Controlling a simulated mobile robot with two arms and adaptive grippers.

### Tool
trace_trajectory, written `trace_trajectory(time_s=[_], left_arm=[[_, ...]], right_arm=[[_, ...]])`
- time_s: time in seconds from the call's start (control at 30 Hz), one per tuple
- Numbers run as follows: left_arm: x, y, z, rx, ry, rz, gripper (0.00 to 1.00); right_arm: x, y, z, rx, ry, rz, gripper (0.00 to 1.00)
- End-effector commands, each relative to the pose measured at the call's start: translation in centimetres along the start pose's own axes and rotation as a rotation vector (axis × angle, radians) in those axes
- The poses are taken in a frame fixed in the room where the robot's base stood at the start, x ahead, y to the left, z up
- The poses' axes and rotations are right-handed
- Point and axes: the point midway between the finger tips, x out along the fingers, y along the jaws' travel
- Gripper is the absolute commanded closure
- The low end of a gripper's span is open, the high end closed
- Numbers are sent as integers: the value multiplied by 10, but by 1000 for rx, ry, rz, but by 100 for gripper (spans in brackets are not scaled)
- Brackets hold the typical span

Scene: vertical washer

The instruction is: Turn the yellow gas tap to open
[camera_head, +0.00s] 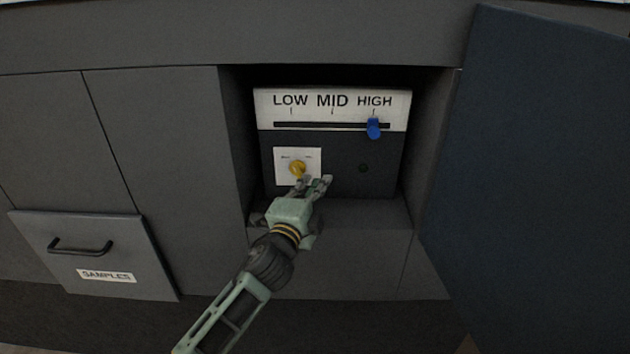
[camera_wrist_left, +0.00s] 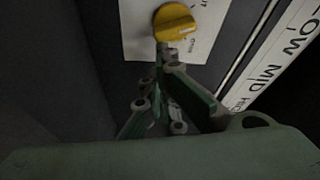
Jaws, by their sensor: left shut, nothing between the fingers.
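The yellow gas tap (camera_head: 298,168) is a round knob on a white label plate (camera_head: 283,175) in a recessed dark panel. It also shows in the left wrist view (camera_wrist_left: 175,22) at the top, with a raised grip across its face. My left gripper (camera_head: 311,181) is shut and empty just below and to the right of the tap in the head view. In the left wrist view its fingertips (camera_wrist_left: 168,58) lie close to the tap's lower edge; I cannot tell whether they touch it. The plate's lettering is too small or cut off to read fully. My right gripper is not in view.
Above the tap, a slider with a blue handle (camera_head: 374,128) stands at HIGH on the LOW MID HIGH strip (camera_head: 332,97). The recess walls close in on both sides. A dark blue open door (camera_head: 535,180) stands right. A SAMPLES drawer (camera_head: 95,250) is lower left.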

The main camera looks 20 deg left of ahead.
Motion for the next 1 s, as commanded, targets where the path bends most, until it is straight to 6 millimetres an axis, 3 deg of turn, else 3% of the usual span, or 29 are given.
trace_trajectory(time_s=[1.0], left_arm=[[-4, 13, 12, 340, -2, 122, 100]], right_arm=[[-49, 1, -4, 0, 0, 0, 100]])
